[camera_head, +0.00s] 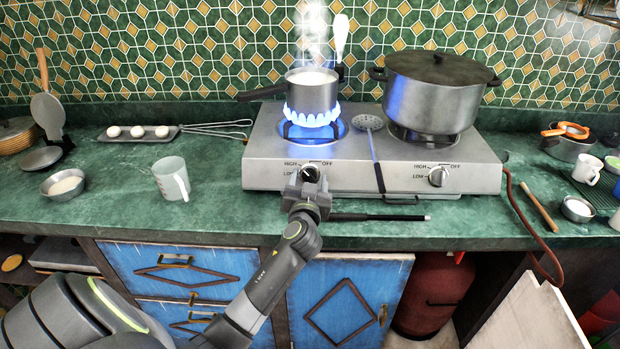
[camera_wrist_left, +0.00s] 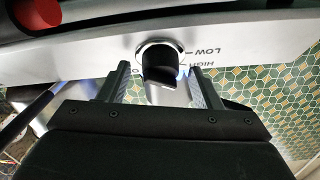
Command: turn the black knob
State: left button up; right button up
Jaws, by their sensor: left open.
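The black knob (camera_head: 310,172) is on the left of the steel hotplate's front panel, between HIGH, LOW and OFF marks. My left gripper (camera_head: 307,188) is right in front of it and partly covers it. In the left wrist view the black knob (camera_wrist_left: 160,66) sits between the two fingers of the open left gripper (camera_wrist_left: 160,80), with a gap showing on each side. A blue flame (camera_head: 313,117) burns on the left burner under a steaming saucepan (camera_head: 312,92). My right gripper is not in view.
A large lidded pot (camera_head: 436,95) stands on the right burner. A skimmer (camera_head: 375,150) lies between the burners, its handle hanging over the front. A measuring cup (camera_head: 171,178) stands left on the green counter.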

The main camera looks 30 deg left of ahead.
pick_arm(q)
jog(key=shift+c, duration=1.2)
jog(key=c, duration=0.7)
jog(key=shift+c, duration=0.2)
jog(key=shift+s+a+r+m+h+p, duration=0.1)
jog(key=shift+r+m+h+p, duration=0.1)
jog(key=shift+m+h+p, duration=0.65)
jog(key=m+h+p, duration=0.1)
jog(key=m+p, duration=0.2)
jog(key=m+h+p, duration=0.2)
jog(key=m+p, duration=0.1)
jog(key=p, duration=0.1)
jog(key=m+h+p, duration=0.1)
jog(key=m+p, duration=0.2)
jog(key=p, duration=0.1)
jog(key=shift+a+r, duration=0.2)
jog(key=shift+a, duration=0.1)
jog(key=shift+f+m+h+p, duration=0.2)
jog(key=shift+m+h+p, duration=0.3)
jog(key=shift+p, duration=0.4)
